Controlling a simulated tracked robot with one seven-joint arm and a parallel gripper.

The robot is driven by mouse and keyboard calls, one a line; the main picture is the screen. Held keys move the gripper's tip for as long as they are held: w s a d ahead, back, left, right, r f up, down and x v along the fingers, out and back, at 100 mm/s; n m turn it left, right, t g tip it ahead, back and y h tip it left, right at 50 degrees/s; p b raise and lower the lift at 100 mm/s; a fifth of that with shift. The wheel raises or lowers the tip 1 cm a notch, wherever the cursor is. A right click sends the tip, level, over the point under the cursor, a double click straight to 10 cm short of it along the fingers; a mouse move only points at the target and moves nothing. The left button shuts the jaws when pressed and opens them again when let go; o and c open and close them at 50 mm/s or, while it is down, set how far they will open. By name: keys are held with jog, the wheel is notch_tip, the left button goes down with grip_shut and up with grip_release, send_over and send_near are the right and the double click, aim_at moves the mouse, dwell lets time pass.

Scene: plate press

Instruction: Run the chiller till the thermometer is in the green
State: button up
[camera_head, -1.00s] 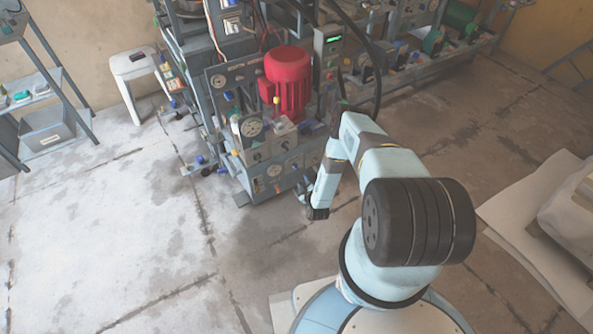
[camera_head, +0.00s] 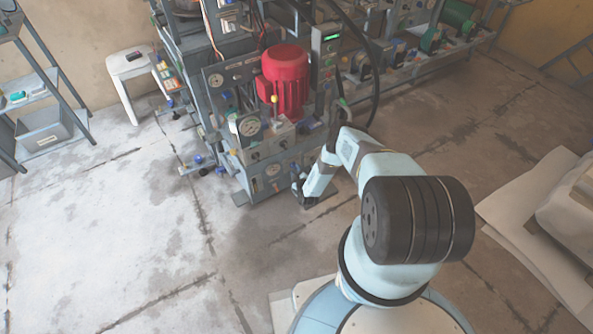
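A machine with a red motor (camera_head: 287,82) stands at the top centre. I cannot tell which one is the thermometer, and no green zone can be read. A small unit with a lit green display (camera_head: 331,38) stands right of the motor; I cannot tell if it is the chiller. My gripper (camera_head: 304,198) is low by the machine's front right corner, beside the lower panel.
A white stool (camera_head: 131,62) stands left of the machine. A shelf rack (camera_head: 45,118) with a grey bin is at the far left. A bench with several parts runs along the back right. White sheets (camera_head: 541,232) lie at the right. The floor at the left front is clear.

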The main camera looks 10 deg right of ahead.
jog(key=shift+x, duration=0.95)
grip_shut()
